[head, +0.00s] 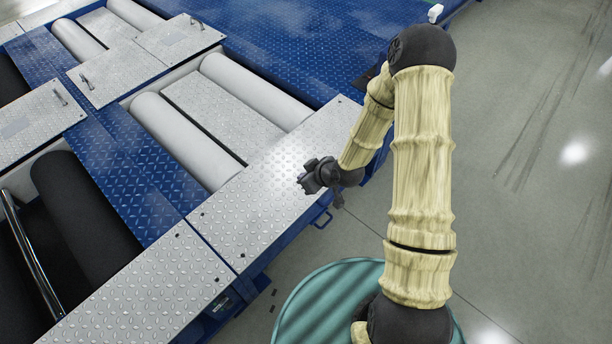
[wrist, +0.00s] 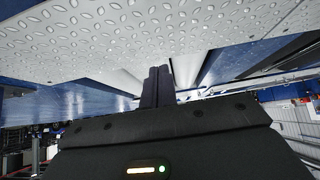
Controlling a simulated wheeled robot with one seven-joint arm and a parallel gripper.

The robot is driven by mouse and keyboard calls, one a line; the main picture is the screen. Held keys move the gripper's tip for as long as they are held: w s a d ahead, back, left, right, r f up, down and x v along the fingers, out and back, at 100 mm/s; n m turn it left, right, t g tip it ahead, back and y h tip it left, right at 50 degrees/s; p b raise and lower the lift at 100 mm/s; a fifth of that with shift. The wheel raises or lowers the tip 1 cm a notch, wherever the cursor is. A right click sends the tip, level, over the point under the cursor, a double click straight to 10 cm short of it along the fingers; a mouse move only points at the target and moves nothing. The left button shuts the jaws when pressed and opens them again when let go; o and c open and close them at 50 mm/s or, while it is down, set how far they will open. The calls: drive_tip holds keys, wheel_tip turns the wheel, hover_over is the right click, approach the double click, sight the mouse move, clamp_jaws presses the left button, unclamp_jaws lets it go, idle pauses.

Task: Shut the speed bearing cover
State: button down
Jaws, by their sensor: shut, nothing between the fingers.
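Several silver diamond-plate covers lie on the blue roller tester. I cannot tell for sure which is the speed bearing cover. One long plate (head: 268,172) lies along the tester's near edge, and a second plate (head: 145,292) continues it towards the bottom left. Both look flat in the head view. My gripper (head: 303,182) is shut and empty at the right side of the first plate. I cannot tell if it touches the plate. In the wrist view my shut fingers (wrist: 158,86) point forward, with a diamond-plate surface (wrist: 120,38) filling the top.
Light rollers (head: 185,138) sit in a bay beside the plate, and a dark roller (head: 85,210) lies at left. Handled plates (head: 115,72) lie further back. Grey floor (head: 530,190) is open at right.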

drive_tip(key=s+d+p, duration=0.2)
drive_tip(key=s+d, duration=0.4)
drive_tip(key=d, duration=0.1)
drive_tip(key=shift+s+p, duration=0.25)
drive_tip(key=shift+p, duration=0.1)
drive_tip(key=shift+d+r, duration=0.1)
idle(0.3)
drive_tip(key=s+d+r+m+g+h, duration=0.1)
drive_tip(key=d+r+m+h, duration=0.2)
drive_tip(key=r, duration=0.6)
drive_tip(key=s+d+r+m+g+h, duration=0.1)
drive_tip(key=d+r+m+h, duration=0.25)
drive_tip(key=r, duration=0.45)
drive_tip(key=s+a+r+m, duration=0.1)
drive_tip(key=s+r+m, duration=0.2)
drive_tip(key=s+r, duration=0.35)
wheel_tip(320, 180, up, 30)
drive_tip(key=g+p, duration=0.1)
drive_tip(key=p, duration=2.8)
drive_tip(key=shift+w+f+y, duration=0.15)
drive_tip(key=shift+f+y, duration=0.05)
drive_tip(key=shift+y, duration=0.25)
